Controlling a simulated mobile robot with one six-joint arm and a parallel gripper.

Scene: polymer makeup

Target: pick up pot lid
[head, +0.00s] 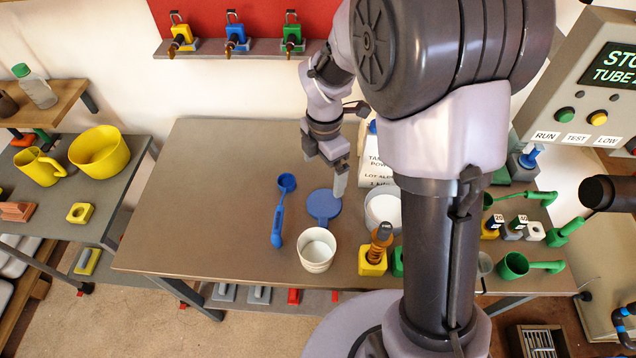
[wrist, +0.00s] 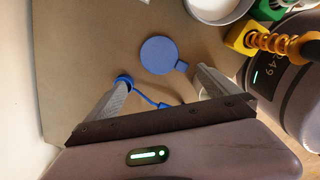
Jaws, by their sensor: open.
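The likely pot lid is a flat blue disc (head: 324,203) with a short tab, lying on the brown table. It also shows in the wrist view (wrist: 158,55), just beyond my fingertips, with its tab towards the right finger. My gripper (head: 339,184) is open and empty, above the table by the lid's far right side in the head view. In the wrist view my gripper (wrist: 162,77) has its two fingers wide apart. A white pot (head: 317,249) stands in front of the lid and a white bowl-like pot (head: 383,209) to its right.
A blue ladle (head: 278,228) lies left of the lid. A yellow block with an orange-brown coil (head: 373,263) stands in front right. A white labelled container (head: 377,165) stands behind, partly hidden by my arm. The table's left part (head: 190,210) is clear.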

